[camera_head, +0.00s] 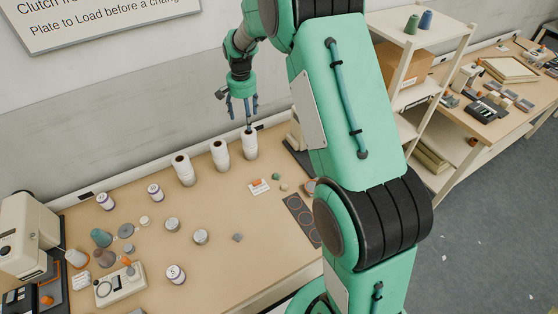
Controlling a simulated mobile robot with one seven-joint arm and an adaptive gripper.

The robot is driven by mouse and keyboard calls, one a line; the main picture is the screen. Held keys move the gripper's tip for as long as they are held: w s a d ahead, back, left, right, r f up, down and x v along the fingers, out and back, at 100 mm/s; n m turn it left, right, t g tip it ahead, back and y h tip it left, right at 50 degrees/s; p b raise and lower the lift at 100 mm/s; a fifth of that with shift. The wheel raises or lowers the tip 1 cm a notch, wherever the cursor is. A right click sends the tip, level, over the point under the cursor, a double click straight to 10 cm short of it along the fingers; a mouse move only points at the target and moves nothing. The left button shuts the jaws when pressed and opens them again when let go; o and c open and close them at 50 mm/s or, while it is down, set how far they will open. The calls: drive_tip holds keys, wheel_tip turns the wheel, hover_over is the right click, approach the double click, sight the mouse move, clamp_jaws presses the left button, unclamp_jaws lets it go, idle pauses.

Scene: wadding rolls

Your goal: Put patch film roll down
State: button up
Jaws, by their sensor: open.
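Three white rolls with dark core holes stand upright in a row along the back of the table: a left roll (183,170), a middle roll (220,155) and a right roll (250,148). Their labels are too small to read, so I cannot tell which is the patch film roll. My gripper (243,112) is open and points down above the right roll. One blue finger reaches close to that roll's top; I cannot tell whether it touches.
The wooden table (213,270) carries jars such as a white jar (175,274), grey discs (172,224) and a dark mat with circles (301,218). A white device (119,287) lies front left. The wall is close behind the rolls; a shelf (420,90) stands at right.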

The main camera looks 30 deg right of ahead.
drive_tip(key=s+a+r+n+t, duration=0.1)
drive_tip(key=s+a+r+n, duration=0.15)
drive_tip(key=s+r, duration=0.85)
drive_tip(key=s+a+r+n+t, duration=0.2)
drive_tip(key=s+a+r, duration=0.2)
drive_tip(key=s+r, duration=0.65)
drive_tip(key=s+a+r+n+t, duration=0.1)
drive_tip(key=s+a, duration=0.1)
drive_tip(key=s, duration=1)
drive_tip(key=s+a+r+n+t, duration=0.1)
drive_tip(key=s+a+r+n, duration=0.1)
drive_tip(key=s, duration=1)
drive_tip(key=shift+n, duration=0.25)
drive_tip(key=shift+f, duration=0.2)
